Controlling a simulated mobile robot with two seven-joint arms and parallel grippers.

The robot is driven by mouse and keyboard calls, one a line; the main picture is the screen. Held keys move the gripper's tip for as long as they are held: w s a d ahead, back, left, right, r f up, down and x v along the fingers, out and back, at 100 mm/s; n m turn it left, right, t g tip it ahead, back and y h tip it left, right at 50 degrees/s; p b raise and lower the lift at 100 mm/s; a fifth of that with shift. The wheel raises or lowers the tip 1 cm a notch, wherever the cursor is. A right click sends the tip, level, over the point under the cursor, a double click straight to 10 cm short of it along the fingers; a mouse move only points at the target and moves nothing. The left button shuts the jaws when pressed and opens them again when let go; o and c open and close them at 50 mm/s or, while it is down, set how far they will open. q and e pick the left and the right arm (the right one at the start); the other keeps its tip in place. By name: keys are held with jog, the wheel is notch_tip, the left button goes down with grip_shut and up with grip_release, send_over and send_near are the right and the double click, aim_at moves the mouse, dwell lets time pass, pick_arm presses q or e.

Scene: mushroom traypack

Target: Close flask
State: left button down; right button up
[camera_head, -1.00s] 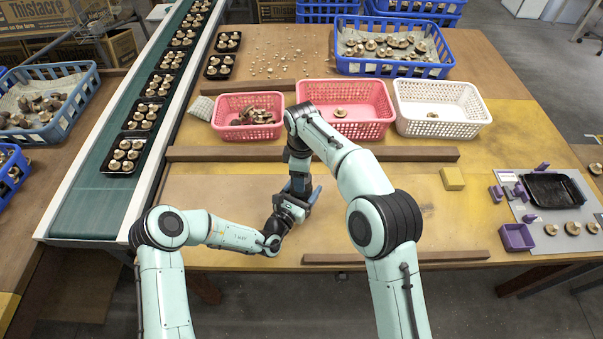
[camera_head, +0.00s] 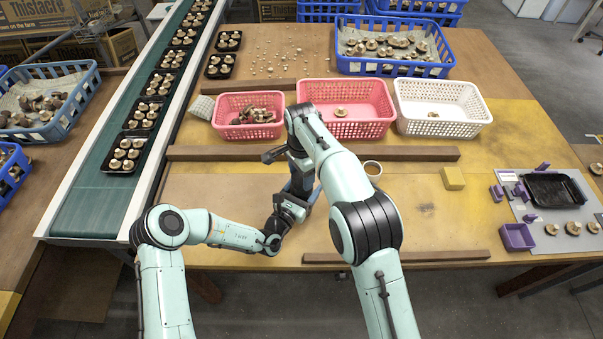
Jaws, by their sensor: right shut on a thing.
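A small patch of blue (camera_head: 314,195), likely part of the flask, shows between my two grippers near the table's front middle. Most of it is hidden by my arms. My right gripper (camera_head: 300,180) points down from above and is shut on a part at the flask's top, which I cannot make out. My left gripper (camera_head: 294,208) reaches in from the left, just below the right one and close against the flask. Its fingers are hidden, so I cannot tell its opening.
Wooden strips (camera_head: 410,154) cross the table behind the grippers and along its front edge (camera_head: 450,256). Pink baskets (camera_head: 362,128) and a white basket (camera_head: 462,128) stand behind. A yellow block (camera_head: 453,178) lies right. The table between is largely clear.

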jog(key=m, duration=0.3)
jog(key=o, duration=1)
jog(key=shift+r, duration=0.1)
jog(key=shift+r, duration=2.15)
jog(key=shift+c, duration=0.4)
